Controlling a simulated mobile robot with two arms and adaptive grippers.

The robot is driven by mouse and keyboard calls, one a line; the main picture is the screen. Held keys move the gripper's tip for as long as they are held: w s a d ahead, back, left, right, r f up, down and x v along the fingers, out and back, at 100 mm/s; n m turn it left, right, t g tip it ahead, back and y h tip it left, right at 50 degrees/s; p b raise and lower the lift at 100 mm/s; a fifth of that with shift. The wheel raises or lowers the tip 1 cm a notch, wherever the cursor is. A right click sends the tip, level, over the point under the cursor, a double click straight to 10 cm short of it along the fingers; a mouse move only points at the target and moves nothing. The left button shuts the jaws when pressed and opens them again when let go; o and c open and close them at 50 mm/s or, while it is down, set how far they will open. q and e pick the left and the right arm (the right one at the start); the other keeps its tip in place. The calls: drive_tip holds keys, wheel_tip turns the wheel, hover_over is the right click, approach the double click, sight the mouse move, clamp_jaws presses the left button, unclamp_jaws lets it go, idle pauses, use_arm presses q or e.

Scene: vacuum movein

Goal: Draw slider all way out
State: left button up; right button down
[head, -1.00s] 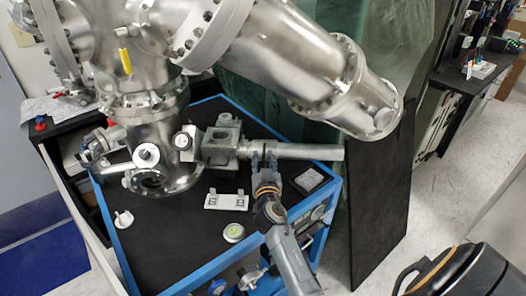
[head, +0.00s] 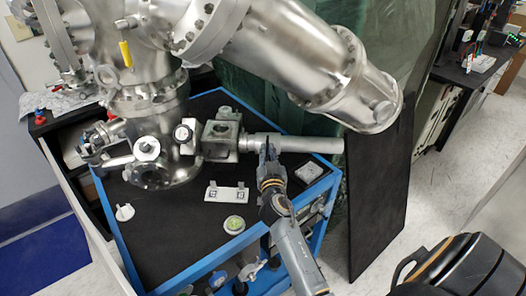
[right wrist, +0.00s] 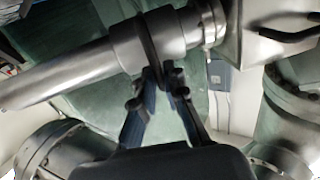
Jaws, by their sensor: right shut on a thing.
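The slider (right wrist: 150,42) is a dark grey collar around a horizontal metal tube (head: 312,144). In the head view the tube runs right from a square metal block (head: 221,137) on the vacuum chamber. My right gripper (head: 267,152) comes from below, with its fingertips at the collar, a short way right of the block. In the right wrist view the fingers of my right gripper (right wrist: 163,72) close on the collar's underside. The fingers partly hide the collar in the head view. My left gripper is not in view.
The steel chamber (head: 150,100) stands left, and its large slanted cylinder (head: 290,60) hangs above the tube. A black table (head: 180,230) with a blue frame lies below. A dark upright panel (head: 382,190) stands beyond the tube's free right end.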

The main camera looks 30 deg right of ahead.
drive_tip(key=s+d+p, duration=0.3)
drive_tip(key=s+d, duration=0.8)
drive_tip(key=d, duration=0.4)
drive_tip(key=shift+s+d, duration=0.25)
drive_tip(key=c, duration=1.5)
unclamp_jaws()
drive_tip(key=shift+f, duration=0.1)
drive_tip(key=v, duration=1.2)
drive_tip(key=shift+w, duration=0.1)
